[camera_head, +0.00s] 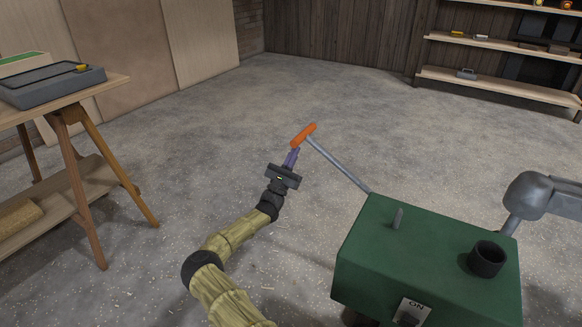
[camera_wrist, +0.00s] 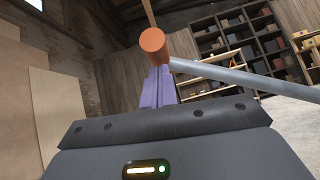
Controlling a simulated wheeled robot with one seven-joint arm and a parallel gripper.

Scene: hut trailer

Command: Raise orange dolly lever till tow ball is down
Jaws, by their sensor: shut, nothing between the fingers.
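The dolly lever is a grey rod with an orange handle (camera_head: 304,135). It slants up and left from the green dolly body (camera_head: 425,255). My gripper (camera_head: 292,155) is shut, its purple fingers close together and pointing at the underside of the orange handle. The wrist view shows the handle's round orange end (camera_wrist: 153,41) right above the fingertips (camera_wrist: 159,72). They look to be touching or nearly so; I cannot tell which. A grey rounded coupling (camera_head: 530,195) is at the right in the head view. The tow ball is not clearly visible.
A wooden trestle table (camera_head: 112,92) with a grey tray (camera_head: 52,88) stands at the left. Shelves (camera_head: 500,82) line the back right wall. The dolly body carries a black cup (camera_head: 487,259) and an ON switch (camera_head: 410,310). The concrete floor behind the lever is clear.

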